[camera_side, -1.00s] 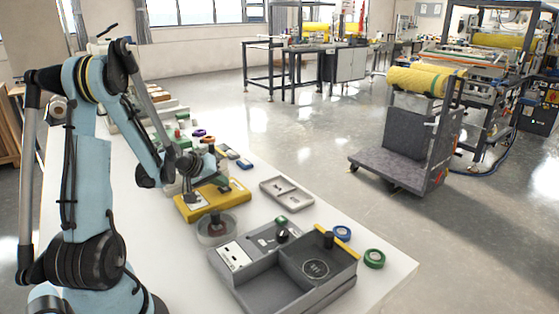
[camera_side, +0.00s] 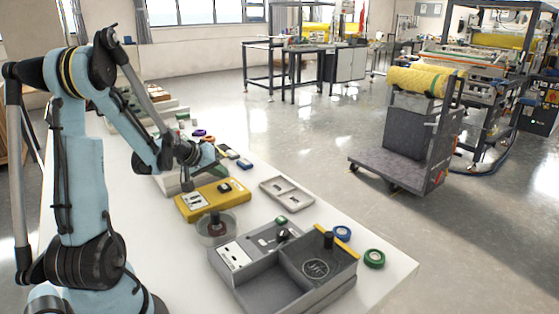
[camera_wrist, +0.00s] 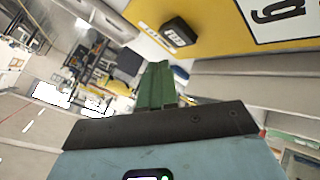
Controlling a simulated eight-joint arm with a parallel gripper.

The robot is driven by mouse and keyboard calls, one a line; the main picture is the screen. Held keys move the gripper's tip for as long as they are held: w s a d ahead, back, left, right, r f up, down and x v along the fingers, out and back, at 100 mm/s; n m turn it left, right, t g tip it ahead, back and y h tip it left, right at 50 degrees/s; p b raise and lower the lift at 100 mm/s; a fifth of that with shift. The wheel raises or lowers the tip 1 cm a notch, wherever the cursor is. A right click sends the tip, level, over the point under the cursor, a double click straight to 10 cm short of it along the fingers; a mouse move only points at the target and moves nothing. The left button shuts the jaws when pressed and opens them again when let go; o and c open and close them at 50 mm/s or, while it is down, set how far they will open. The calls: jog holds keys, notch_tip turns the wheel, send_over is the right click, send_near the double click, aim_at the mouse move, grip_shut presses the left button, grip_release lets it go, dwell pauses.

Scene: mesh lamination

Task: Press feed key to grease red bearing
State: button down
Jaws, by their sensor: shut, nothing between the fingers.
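A yellow unit (camera_side: 212,204) lies on the white table, with a black key (camera_side: 224,187) and a white label plate on top. In the wrist view the yellow unit (camera_wrist: 222,18) fills the upper right, and the black key (camera_wrist: 179,32) bears small white lettering that I cannot read for sure. A clear round dish (camera_side: 216,236) stands just in front of the unit, with a dark reddish part (camera_side: 215,219) in it, perhaps the bearing. My gripper (camera_side: 188,184) is above the unit's left rear, apart from the key. Its green fingers (camera_wrist: 157,86) are shut and empty.
A grey divided tray (camera_side: 245,287) stands at the table's front, with green (camera_side: 374,259) and blue (camera_side: 342,233) rings to its right. A light grey two-pocket tray (camera_side: 287,194) lies right of the unit. Several small coloured parts lie behind.

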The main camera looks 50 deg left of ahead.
aim_at(221, 188)
jog(key=shift+r, duration=1.9)
dwell(1.1)
notch_tip(221, 188, up, 4)
jog(key=shift+f, duration=0.1)
dwell(0.4)
jog(key=shift+f, duration=4.45)
jog(key=shift+f, duration=0.4)
